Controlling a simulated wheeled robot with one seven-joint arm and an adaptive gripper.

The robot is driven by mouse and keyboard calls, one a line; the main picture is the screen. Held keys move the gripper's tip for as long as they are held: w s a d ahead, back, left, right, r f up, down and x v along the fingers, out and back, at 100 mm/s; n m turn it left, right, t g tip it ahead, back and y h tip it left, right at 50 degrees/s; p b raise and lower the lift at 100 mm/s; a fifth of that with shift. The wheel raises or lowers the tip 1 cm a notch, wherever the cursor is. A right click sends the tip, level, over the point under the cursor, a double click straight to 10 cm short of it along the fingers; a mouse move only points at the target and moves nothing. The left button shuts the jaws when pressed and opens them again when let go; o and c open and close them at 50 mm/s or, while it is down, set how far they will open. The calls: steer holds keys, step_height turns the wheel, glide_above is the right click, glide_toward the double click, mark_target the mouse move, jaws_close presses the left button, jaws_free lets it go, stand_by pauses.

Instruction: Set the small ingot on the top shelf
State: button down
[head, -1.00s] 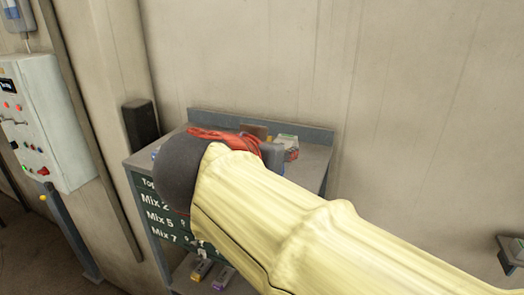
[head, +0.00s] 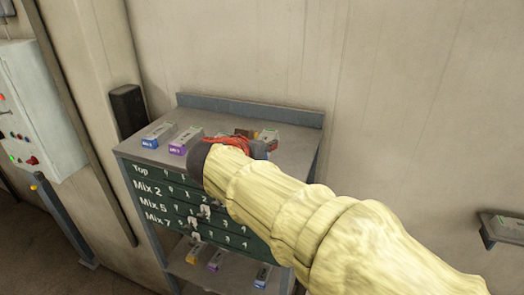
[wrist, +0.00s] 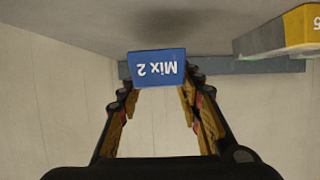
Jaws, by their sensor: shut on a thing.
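My gripper (wrist: 157,98) is shut on an ingot with a blue end face marked "Mix 2" (wrist: 157,68), which reads upside down in the wrist view. The grey top shelf (wrist: 75,25) fills the upper part of that view; I cannot tell whether the ingot touches it. In the head view the shelf unit's top (head: 150,151) stands against the wall. My forearm and wrist cover its right part and hide the held ingot and most of the gripper.
A blue-labelled ingot (head: 159,135) and a purple-labelled one (head: 187,140) lie on the top at left. A yellow-ended block (wrist: 300,24) is near the held ingot. A raised back edge (head: 250,110) bounds the top. Several ingots lie on the lower shelf (head: 178,268).

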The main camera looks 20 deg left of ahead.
steer(key=shift+f, duration=1.25)
steer(key=shift+a+f, duration=0.1)
steer(key=shift+f, duration=0.05)
steer(key=c, duration=1.2)
jaws_free()
steer(key=shift+s, duration=0.35)
steer(key=b+v, duration=0.1)
steer(key=v, duration=1)
steer(key=shift+s+r, duration=0.15)
steer(key=shift+r, duration=0.1)
